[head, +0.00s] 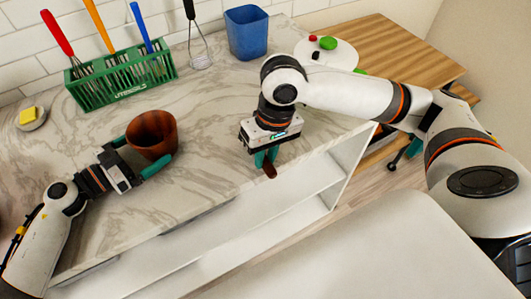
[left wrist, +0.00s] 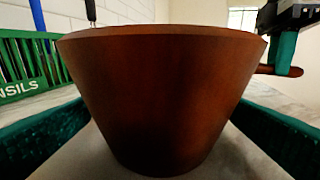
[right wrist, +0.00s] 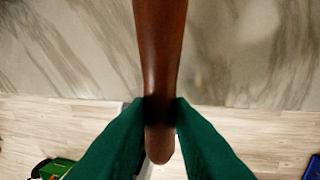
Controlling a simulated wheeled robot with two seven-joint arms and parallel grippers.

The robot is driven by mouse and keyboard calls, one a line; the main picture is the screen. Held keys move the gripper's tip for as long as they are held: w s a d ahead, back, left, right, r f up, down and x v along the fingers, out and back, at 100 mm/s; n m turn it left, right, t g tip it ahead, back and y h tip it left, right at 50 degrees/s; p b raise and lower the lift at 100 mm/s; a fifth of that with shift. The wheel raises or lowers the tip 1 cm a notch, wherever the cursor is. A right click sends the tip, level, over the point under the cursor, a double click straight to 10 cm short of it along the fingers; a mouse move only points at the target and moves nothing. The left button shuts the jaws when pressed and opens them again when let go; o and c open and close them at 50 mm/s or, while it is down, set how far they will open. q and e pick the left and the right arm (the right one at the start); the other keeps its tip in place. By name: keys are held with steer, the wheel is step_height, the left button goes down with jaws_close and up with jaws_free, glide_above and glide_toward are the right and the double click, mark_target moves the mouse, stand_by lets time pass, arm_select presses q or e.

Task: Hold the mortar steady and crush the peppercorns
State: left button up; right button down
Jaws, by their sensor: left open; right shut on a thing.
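A brown wooden mortar (head: 152,136) stands upright on the marble counter. It fills the middle of the left wrist view (left wrist: 160,95). My left gripper (head: 138,156) is open, with its green fingers on either side of the mortar; a gap shows at its sides in the left wrist view. My right gripper (head: 266,158) is shut on a brown wooden pestle (right wrist: 160,60), near the counter's front edge, right of the mortar. The pestle's end also shows below the fingers in the head view (head: 269,170). Peppercorns are not visible; the mortar's inside is mostly hidden.
A green utensil rack (head: 122,84) with several coloured utensils stands behind the mortar. A blue bin (head: 246,32), a whisk (head: 199,55) and a white plate (head: 338,57) with vegetables are at the back. The counter between mortar and right gripper is clear.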

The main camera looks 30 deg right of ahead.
arm_select(q)
steer(key=shift+x, duration=1.1)
steer(key=c, duration=0.5)
